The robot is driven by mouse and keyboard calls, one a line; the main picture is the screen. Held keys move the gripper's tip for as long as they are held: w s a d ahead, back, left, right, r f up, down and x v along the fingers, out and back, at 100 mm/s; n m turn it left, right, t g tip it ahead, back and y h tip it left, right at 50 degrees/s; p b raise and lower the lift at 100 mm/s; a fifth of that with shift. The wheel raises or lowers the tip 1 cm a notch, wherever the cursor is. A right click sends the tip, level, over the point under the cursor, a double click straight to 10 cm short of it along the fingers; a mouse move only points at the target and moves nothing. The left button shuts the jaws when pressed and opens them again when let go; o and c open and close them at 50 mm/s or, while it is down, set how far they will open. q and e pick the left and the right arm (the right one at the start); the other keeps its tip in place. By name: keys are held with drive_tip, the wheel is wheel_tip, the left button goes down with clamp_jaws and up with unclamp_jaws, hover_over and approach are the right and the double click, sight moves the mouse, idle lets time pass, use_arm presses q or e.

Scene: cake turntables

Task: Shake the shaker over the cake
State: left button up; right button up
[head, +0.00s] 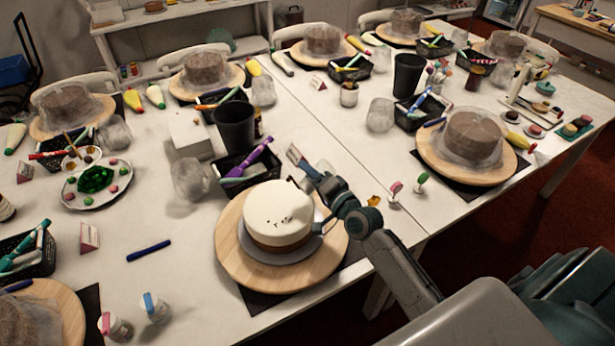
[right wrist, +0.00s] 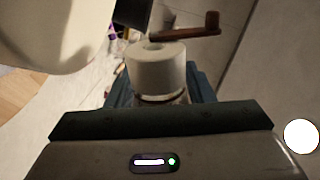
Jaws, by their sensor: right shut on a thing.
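The cake (head: 277,211), white on top and brown low on its side, stands on a grey plate on a round wooden turntable (head: 240,268). Its top shows several small dark marks. My right gripper (head: 312,174) is beside the cake, at its right rear in the head view. In the right wrist view it is shut on a shaker (right wrist: 157,72) with a white cap, held between the blue fingers (right wrist: 200,84). The shaker's lower part is hidden by the gripper, and I cannot make it out clearly in the head view. The cake's pale side shows close at upper left (right wrist: 50,35).
A black cup (head: 235,126) and a black tray with a purple tool (head: 248,165) stand behind the cake. Small shakers (head: 155,308) stand at front left, others (head: 420,182) at right. A blue pen (head: 149,251) lies on clear table at left.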

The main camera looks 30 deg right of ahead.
drive_tip(key=shift+w+r+n, duration=0.35)
drive_tip(key=shift+w+n, duration=0.15)
drive_tip(key=shift+w, duration=0.25)
drive_tip(key=shift+d, duration=0.1)
drive_tip(key=shift+a+r+n+b, duration=0.2)
drive_tip(key=shift+n+b, duration=0.1)
drive_tip(key=shift+n, duration=0.2)
